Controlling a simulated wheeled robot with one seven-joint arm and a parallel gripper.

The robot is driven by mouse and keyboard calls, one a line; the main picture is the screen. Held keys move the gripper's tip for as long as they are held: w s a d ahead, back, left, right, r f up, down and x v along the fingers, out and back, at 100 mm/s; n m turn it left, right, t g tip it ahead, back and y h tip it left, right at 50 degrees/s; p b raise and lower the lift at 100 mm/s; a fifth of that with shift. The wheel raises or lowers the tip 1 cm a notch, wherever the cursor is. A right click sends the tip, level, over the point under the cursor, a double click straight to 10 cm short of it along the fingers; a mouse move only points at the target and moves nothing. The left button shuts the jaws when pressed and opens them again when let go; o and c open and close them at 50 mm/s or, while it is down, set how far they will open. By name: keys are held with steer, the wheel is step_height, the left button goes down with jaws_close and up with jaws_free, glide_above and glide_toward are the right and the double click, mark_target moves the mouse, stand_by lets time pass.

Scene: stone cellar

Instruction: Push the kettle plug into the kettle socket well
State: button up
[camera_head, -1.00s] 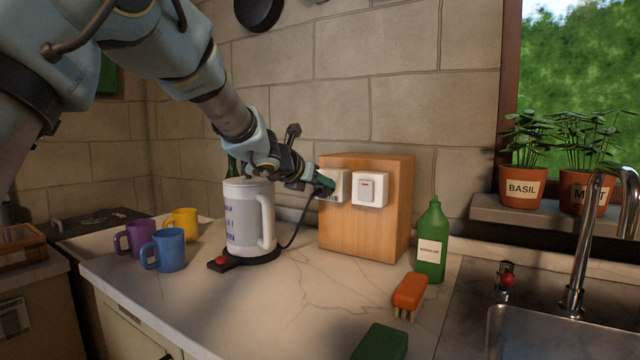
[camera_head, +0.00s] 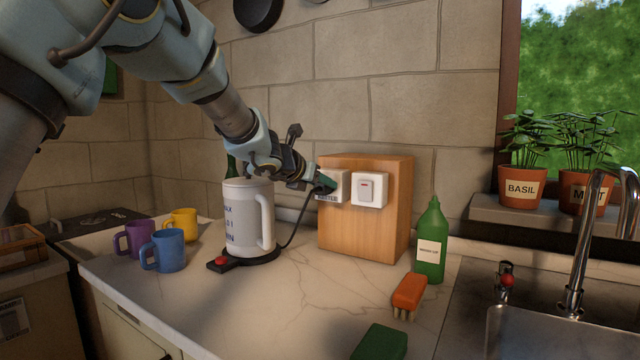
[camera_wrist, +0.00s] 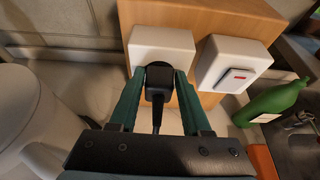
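The black kettle plug (camera_wrist: 158,82) is between the green fingers of my gripper (camera_wrist: 160,85), its cord running back toward me. My gripper also shows in the head view (camera_head: 326,183), at the front of the white kettle socket (camera_head: 340,186) on the wooden box. In the wrist view the plug's front end meets the lower part of the socket (camera_wrist: 163,45). I cannot tell how deep it sits; the plug and fingers hide the contact. The white kettle (camera_head: 249,215) stands on its black base, left of the socket, with the cord (camera_head: 296,228) rising behind its handle.
A white switch (camera_head: 370,189) is right of the socket on the wooden box (camera_head: 362,235). Several mugs (camera_head: 168,250) stand left. The middle counter is clear.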

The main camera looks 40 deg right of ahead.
steer(key=o, duration=0.4)
steer(key=shift+o, duration=0.2)
steer(key=b+v, duration=0.1)
steer(key=v, duration=0.9)
steer(key=shift+a+r, duration=0.2)
steer(key=shift+a, duration=0.15)
